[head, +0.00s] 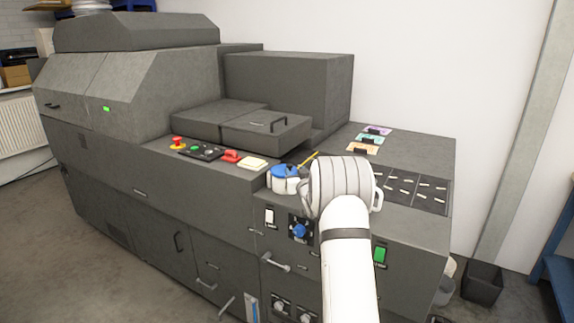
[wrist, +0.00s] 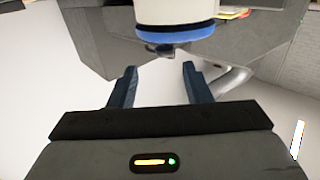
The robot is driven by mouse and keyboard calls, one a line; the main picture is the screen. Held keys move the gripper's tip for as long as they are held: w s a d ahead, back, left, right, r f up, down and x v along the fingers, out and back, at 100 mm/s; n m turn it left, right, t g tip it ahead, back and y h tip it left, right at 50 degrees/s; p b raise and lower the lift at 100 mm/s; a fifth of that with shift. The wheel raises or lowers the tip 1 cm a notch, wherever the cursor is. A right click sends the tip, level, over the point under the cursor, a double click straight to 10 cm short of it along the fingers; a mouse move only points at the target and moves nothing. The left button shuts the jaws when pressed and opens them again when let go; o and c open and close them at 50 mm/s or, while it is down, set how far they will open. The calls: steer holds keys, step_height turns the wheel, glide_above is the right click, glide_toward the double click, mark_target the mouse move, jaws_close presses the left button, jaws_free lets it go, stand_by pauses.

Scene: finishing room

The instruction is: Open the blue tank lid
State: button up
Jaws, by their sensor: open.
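A small white tank (head: 277,184) with a blue lid (head: 284,171) stands on the machine's top near its front edge, just left of my arm's end. In the wrist view a white cylinder (wrist: 175,10) with a blue band (wrist: 175,33) and a dark tab below it appears at the top, apparently this tank seen upside down. My gripper (wrist: 157,80) is open, with nothing between its two fingers. The blue part lies beyond the fingertips and appears apart from them. In the head view my own arm hides the fingers. Whether the lid is fully closed is unclear.
Left of the tank are a cream pad (head: 252,164), a red control (head: 231,156) and a red-topped stop button (head: 178,142). A yellow stick (head: 307,160) shows behind the tank. A dark slotted panel (head: 415,188) lies right of my arm. A blue knob (head: 299,231) is on the front.

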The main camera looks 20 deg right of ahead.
mark_target(290, 166)
steer(key=shift+w+p, duration=0.6)
steer(key=shift+w, duration=2.15)
jaws_close()
